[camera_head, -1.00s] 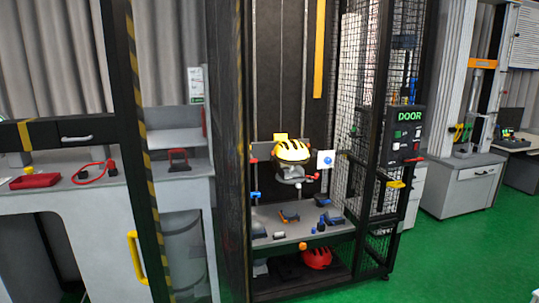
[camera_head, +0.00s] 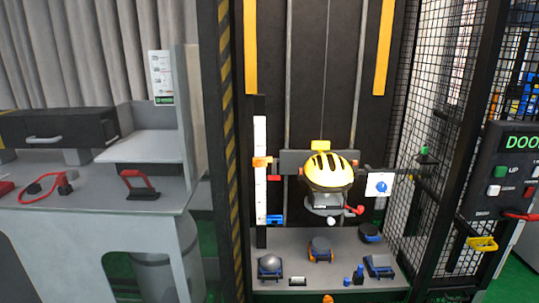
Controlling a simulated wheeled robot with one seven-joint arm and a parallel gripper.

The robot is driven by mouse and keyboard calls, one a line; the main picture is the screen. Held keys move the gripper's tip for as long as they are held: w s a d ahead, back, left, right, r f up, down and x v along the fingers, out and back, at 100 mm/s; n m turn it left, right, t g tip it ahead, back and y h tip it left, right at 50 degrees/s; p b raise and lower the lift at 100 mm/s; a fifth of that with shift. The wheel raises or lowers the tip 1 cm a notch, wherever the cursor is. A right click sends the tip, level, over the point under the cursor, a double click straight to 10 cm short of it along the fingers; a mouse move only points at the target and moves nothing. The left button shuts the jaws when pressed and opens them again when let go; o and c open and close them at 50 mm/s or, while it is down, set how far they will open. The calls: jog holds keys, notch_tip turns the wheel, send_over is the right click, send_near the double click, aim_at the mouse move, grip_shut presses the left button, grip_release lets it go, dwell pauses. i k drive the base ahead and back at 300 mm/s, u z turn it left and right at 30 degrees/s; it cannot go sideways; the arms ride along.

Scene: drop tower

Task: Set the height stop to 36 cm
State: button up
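A white vertical scale (camera_head: 260,190) stands at the left inside the drop tower; its markings are too small to read. An orange clamp-like piece (camera_head: 262,162) sits on the scale's upper half. A blue piece (camera_head: 274,219) sits near its lower end. I cannot tell from the picture which is the height stop. A yellow helmet (camera_head: 328,170) is on the carriage right of the scale, about level with the orange piece. A white card with a blue dial (camera_head: 379,186) is right of the helmet. My gripper is not in view.
A grey tower base (camera_head: 330,276) holds several dark blocks. A striped post (camera_head: 230,130) stands left of the opening, and wire mesh (camera_head: 450,90) right. A control panel (camera_head: 515,175) with a partly cut-off green display and a yellow handle (camera_head: 482,243) are at the right. A grey bench (camera_head: 100,198) is left.

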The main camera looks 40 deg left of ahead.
aim_at(258, 163)
jog(key=u, duration=0.4)
jog(key=i, duration=1.15)
jog(key=u, duration=1.75)
jog(key=i, duration=0.8)
jog(key=u, duration=0.75)
